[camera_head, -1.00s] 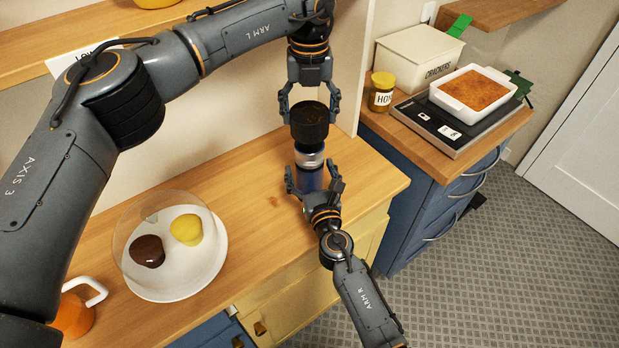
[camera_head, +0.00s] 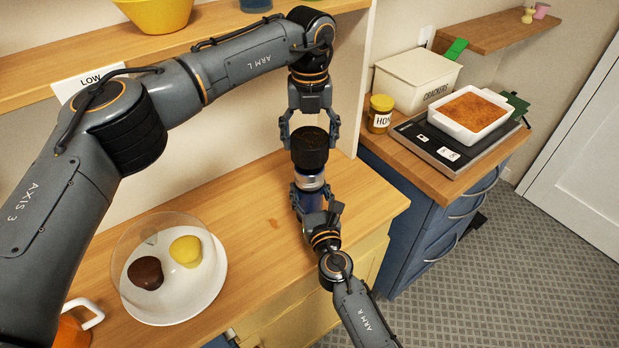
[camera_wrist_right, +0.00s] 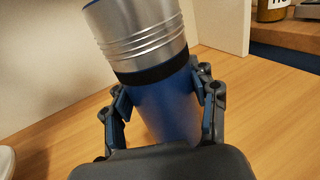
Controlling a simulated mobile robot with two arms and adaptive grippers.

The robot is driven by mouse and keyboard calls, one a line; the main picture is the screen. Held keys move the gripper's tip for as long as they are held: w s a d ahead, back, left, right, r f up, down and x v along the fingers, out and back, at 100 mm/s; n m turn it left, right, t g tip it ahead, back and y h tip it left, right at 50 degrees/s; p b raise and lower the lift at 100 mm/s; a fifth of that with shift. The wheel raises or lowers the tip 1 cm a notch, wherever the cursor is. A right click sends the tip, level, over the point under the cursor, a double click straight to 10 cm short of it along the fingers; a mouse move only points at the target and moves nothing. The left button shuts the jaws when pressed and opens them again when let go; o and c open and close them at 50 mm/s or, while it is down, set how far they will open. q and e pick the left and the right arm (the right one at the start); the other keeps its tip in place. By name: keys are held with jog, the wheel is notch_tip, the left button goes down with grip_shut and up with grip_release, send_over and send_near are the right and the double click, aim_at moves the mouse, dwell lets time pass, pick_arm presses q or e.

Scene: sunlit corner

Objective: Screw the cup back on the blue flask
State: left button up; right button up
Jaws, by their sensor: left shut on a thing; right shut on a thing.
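The black cup (camera_head: 310,159) is in my left gripper (camera_head: 310,142), whose fingers close on its sides from above. My right gripper (camera_head: 318,204) is shut around the flask's blue body. In the right wrist view the fingers (camera_wrist_right: 160,95) sit either side of the blue body (camera_wrist_right: 166,115), below a black ring and the ridged silver collar (camera_wrist_right: 140,35). The cup is outside that view.
A white plate (camera_head: 195,308) with a brown and a yellow cake under a clear dome stands left on the counter (camera_head: 258,215). An orange mug (camera_head: 72,332) is at lower left. A honey jar (camera_head: 380,113), crackers box (camera_head: 417,80) and baking dish (camera_head: 478,129) stand on the right counter.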

aim_at(310, 193)
pick_arm(q)
jog(key=shift+f, duration=2.1)
jog(key=shift+f, duration=0.1)
jog(key=shift+f, duration=0.8)
jog(key=shift+f, duration=0.6)
